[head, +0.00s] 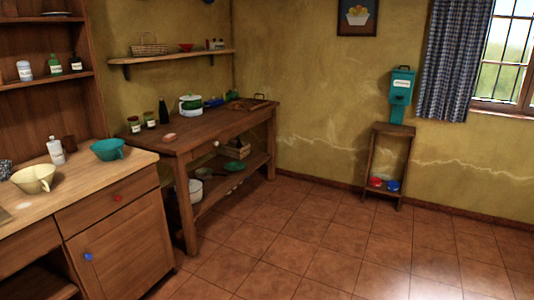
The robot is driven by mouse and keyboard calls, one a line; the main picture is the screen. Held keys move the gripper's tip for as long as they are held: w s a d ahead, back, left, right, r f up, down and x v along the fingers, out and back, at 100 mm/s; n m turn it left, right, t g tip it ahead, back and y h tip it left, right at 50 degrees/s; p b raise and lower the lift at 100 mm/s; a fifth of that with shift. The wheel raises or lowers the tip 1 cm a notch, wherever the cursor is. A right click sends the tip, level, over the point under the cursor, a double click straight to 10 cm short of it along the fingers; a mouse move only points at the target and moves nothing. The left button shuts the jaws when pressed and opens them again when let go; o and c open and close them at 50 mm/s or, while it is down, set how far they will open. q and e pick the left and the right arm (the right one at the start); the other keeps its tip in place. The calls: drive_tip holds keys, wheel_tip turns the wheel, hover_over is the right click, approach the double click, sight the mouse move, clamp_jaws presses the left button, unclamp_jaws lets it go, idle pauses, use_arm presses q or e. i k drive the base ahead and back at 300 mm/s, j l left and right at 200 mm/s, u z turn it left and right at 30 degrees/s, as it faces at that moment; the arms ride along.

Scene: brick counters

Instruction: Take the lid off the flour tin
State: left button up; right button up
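No tin with a readable flour label shows in the head view. A white and green lidded vessel (190,105) stands upright on the dark wooden table (225,124) along the back wall; I cannot tell whether it is the flour tin. A teal box-like container (402,85) with a handle on top and a pale label stands above a small wooden stand at the right; its label is too small to read. Neither of my grippers is in view.
A pale counter (100,166) at the left holds a cream bowl (34,178), a teal bowl (109,149) and a white bottle (56,150). Small jars (134,124) stand on the dark table. The narrow wooden stand (390,160) is against the wall. The tiled floor (320,240) is clear.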

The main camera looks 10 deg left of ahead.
sight(52, 142)
drive_tip(key=i+u, duration=0.1)
drive_tip(key=i, duration=0.4)
drive_tip(key=i+l+u, duration=0.15)
drive_tip(key=i, duration=0.35)
drive_tip(key=i+l+u, duration=0.1)
drive_tip(key=i, duration=0.4)
drive_tip(key=i+l+u, duration=0.2)
drive_tip(key=i+u, duration=0.15)
drive_tip(key=i, duration=0.15)
drive_tip(key=i+l+u, duration=0.4)
drive_tip(key=i+j, duration=0.05)
drive_tip(key=i, duration=0.05)
